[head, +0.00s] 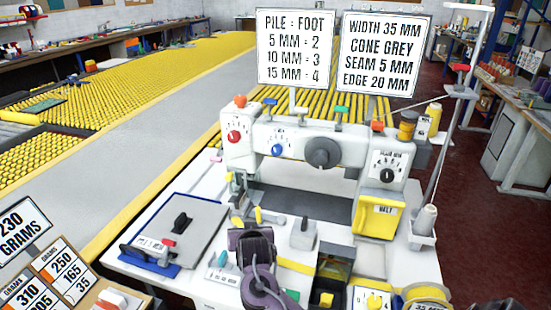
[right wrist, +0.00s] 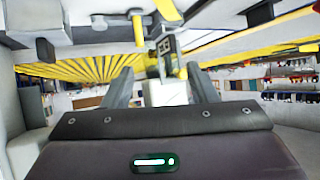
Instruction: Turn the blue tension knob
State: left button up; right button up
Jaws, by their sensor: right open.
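The blue tension knob (head: 277,150) is on the front of the white sewing machine (head: 345,178), between a red knob and a large grey knob. My right gripper (head: 252,238) is in front of and below it, over the work table, clearly apart from the knob. In the right wrist view its two grey fingers (right wrist: 161,88) are spread, with nothing clearly held between them. I cannot pick out the blue knob in that view. My left gripper is not in view.
A red knob (head: 235,136), the large grey knob (head: 322,152) and a black dial (head: 389,168) surround the blue knob. A grey block (head: 303,235) stands right of my gripper. A grey plate (head: 178,225) lies left. Two signs (head: 297,48) rise behind.

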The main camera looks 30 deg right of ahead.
jog(key=w+d+r+m+t+h, duration=0.1)
jog(key=w+d+r+m+h, duration=0.2)
jog(key=w+d+r+h, duration=0.3)
jog(key=m+h, duration=0.3)
send_near(276, 152)
jog(key=x, duration=0.3)
jog(key=p+x, duration=0.1)
jog(key=x, duration=0.4)
jog(key=shift+w+d+r+p, duration=0.1)
jog(key=shift+w+d+p, duration=0.15)
jog(key=shift+w+p, duration=0.05)
jog(key=shift+w+d, duration=0.3)
jog(key=shift+d, duration=0.05)
